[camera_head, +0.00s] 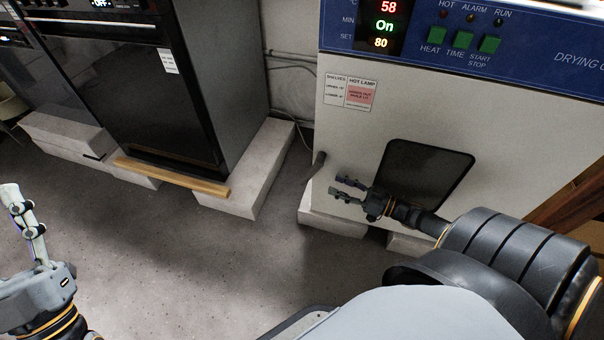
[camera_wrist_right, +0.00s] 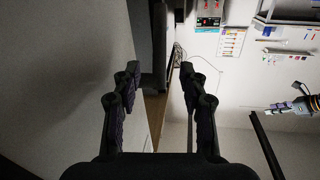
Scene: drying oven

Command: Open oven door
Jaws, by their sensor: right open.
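The drying oven (camera_head: 340,120) is white with a blue control panel, at the right of the head view. Its door has a dark window (camera_head: 425,175). A grey handle (camera_head: 318,163) sticks out at the door's left edge. My right gripper (camera_head: 342,189) is open and empty in front of the lower left of the door, a little below and right of the handle. Its two spread fingers show in the right wrist view (camera_wrist_right: 160,78), beside a plain grey surface. My left gripper (camera_head: 18,208) is at the left edge, away from the oven; its opening is unclear.
A black oven (camera_head: 140,85) stands left on pale blocks (camera_head: 245,185), with a wooden strip (camera_head: 170,177) at its front. The drying oven also rests on a block (camera_head: 330,222). Clear grey floor (camera_head: 190,250) lies between my arms. Cables hang along the back wall.

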